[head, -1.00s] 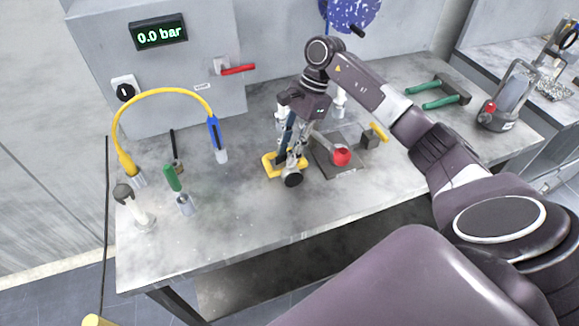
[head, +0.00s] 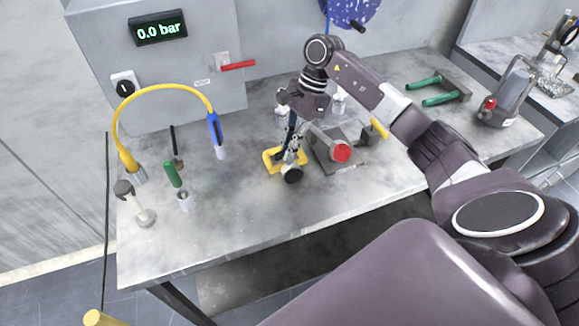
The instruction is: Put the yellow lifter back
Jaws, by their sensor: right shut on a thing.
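The yellow lifter (head: 271,161) is on the grey worktop near the middle, with a yellow frame and a dark round part at its front. My right gripper (head: 291,152) reaches down over it from above and is shut on it. The fingers hide part of the lifter, and I cannot tell whether it is clear of the worktop. My left gripper is not in view.
A fixture plate with a red knob (head: 341,153) stands just right of the lifter. A yellow hose (head: 165,90) arches at the left near a green-handled tool (head: 172,175). Green-handled pliers (head: 440,98) lie at the right. The front worktop is clear.

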